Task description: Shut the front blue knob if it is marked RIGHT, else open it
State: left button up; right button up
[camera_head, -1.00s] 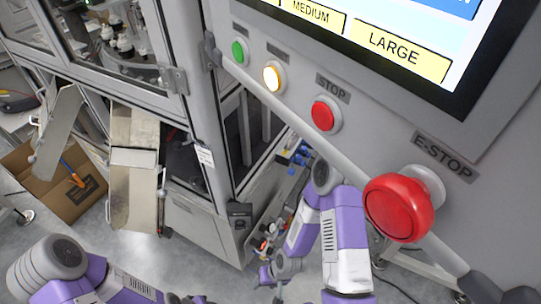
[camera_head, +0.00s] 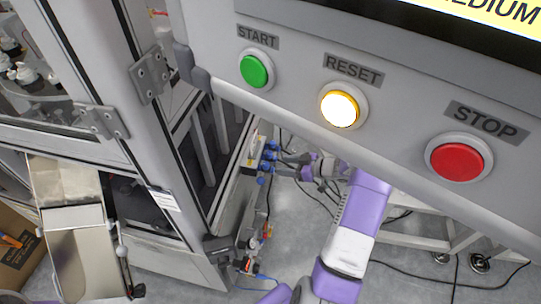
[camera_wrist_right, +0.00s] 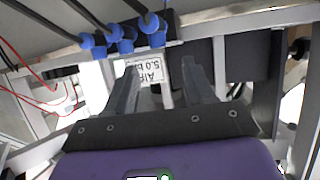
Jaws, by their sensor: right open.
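Several small blue knobs (camera_head: 268,156) sit in a row on the side of the machine, beyond the control panel. In the right wrist view blue knobs (camera_wrist_right: 122,38) show at the top; the rightmost one (camera_wrist_right: 153,27) is nearest the fingers. I cannot tell which is the front one, and no RIGHT mark is readable. My right gripper (camera_wrist_right: 158,72) is open and empty, its fingers pointing toward the knobs, apart from them. In the head view the right gripper (camera_head: 288,160) is small and close beside the knobs. My left gripper is out of view.
The control panel with START (camera_head: 255,70), RESET (camera_head: 341,106) and STOP (camera_head: 459,160) buttons overhangs my right arm. Hoses and cables run near the knobs. A metal chute (camera_head: 75,235) stands at left.

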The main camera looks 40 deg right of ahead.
aim_at(266, 164)
jog(key=b+x, duration=0.2)
jog(key=x, duration=0.4)
jog(key=shift+f, duration=0.2)
jog(key=shift+w+a+f, duration=0.15)
jog(key=shift+w+a, duration=0.1)
jog(key=shift+w, duration=0.25)
grip_shut()
